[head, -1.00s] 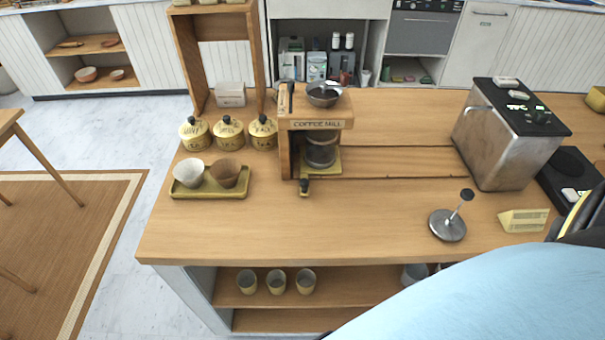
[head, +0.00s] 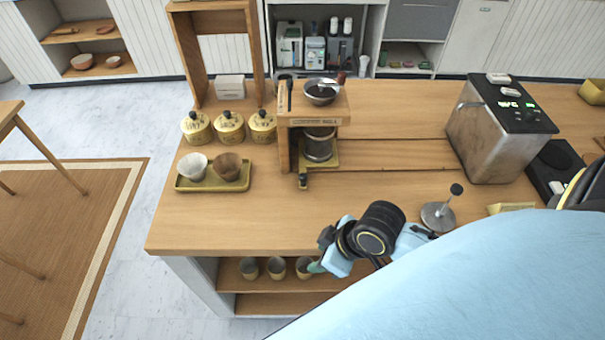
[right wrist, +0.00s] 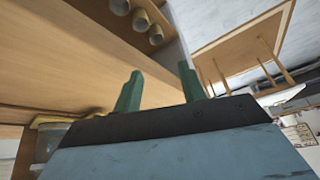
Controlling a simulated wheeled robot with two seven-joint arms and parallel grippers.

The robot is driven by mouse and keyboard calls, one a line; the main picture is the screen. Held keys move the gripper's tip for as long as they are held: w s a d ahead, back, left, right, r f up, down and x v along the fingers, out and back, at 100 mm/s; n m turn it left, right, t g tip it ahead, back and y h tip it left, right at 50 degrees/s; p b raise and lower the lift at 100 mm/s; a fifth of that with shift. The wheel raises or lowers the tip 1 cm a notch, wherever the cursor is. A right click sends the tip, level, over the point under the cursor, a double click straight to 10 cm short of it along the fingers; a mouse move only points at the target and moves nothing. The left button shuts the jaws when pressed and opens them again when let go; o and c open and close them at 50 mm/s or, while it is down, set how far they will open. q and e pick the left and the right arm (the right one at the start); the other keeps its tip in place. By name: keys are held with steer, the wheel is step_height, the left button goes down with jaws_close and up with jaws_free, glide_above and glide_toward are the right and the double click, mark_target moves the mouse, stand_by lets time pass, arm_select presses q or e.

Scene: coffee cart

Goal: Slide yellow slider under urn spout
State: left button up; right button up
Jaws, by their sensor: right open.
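The yellow slider (head: 324,164) sits under the wooden coffee mill (head: 315,107), with a dark knob (head: 303,181) at its front. A glass jar (head: 318,147) stands on it. A metal box-shaped machine (head: 482,138), which may be the urn, stands at the right; no spout can be made out. My right gripper (head: 316,267) is at the counter's front edge, in front of and apart from the slider. Its two green fingers (right wrist: 160,90) are spread and empty in the right wrist view. My left gripper is not in view.
Grooves (head: 400,154) run along the counter from the mill towards the metal machine. A yellow tray (head: 212,187) with two cups and several yellow canisters (head: 229,126) are at the left. A tamper-like metal tool (head: 438,216) stands at the right. Cups (head: 275,268) sit on the shelf below.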

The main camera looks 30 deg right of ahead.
steer(key=w+d+r+n, duration=0.1)
steer(key=w, duration=0.1)
steer(key=w+d+r+y, duration=0.1)
steer(key=w+d, duration=0.1)
steer(key=w+d+r+n+y, duration=0.1)
steer(key=w+d, duration=0.1)
steer(key=shift+d+n, duration=0.2)
steer(key=shift+n, duration=0.1)
steer(key=t, duration=0.2)
glide_toward(305, 176)
steer(key=s+d+r, duration=0.1)
steer(key=d, duration=0.1)
steer(key=shift+y, duration=0.4)
steer(key=x, duration=1.3)
steer(key=shift+w+a+r+p, duration=0.1)
steer(key=shift+a+p, duration=0.15)
steer(key=shift+p, duration=0.15)
jaws_close()
